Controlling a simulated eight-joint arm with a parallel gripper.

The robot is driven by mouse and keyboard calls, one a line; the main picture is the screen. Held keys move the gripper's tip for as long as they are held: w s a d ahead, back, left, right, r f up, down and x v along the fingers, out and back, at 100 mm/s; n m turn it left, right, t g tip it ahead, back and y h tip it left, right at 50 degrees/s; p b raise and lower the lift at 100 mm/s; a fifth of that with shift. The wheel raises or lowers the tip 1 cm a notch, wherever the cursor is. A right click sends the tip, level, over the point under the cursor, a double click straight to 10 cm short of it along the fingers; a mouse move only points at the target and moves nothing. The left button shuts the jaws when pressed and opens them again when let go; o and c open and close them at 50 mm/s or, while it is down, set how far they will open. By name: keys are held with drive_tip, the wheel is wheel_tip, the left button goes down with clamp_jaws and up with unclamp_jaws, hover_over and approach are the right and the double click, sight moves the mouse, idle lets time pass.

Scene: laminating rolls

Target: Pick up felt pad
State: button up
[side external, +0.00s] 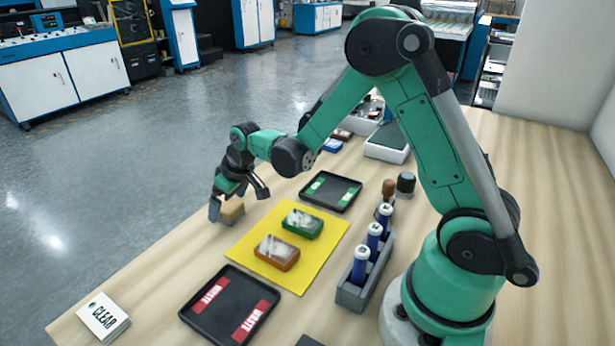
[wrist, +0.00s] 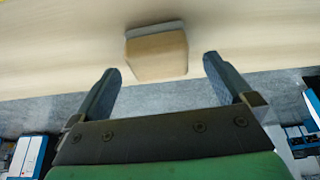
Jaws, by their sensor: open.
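A small tan block with a grey layer along one side, which looks like the felt pad (side external: 232,211), sits on the wooden table near its far left edge. It also shows in the wrist view (wrist: 157,55), at the top middle. My gripper (side external: 239,199) is open and low over the table at this block. In the wrist view my gripper's (wrist: 161,72) two blue-grey fingers are spread wide, with the block beyond the tips and roughly centred between them. Nothing is held. Whether a finger touches the block cannot be told.
A yellow mat (side external: 255,234) beside the block bears a green-based block (side external: 302,223) and a brown-based block (side external: 277,252). Black trays lie behind (side external: 330,190) and in front (side external: 230,306). A grey rack (side external: 352,294) holds blue bottles. A "CLEAR" card (side external: 103,317) lies at front left.

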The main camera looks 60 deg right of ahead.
sight(227, 204)
drive_tip(key=shift+w+f, duration=0.25)
drive_tip(key=shift+f, duration=0.45)
drive_tip(key=c, duration=1.3)
drive_tip(key=shift+c, duration=0.2)
drive_tip(key=shift+r, duration=0.1)
wheel_tip(227, 204, up, 20)
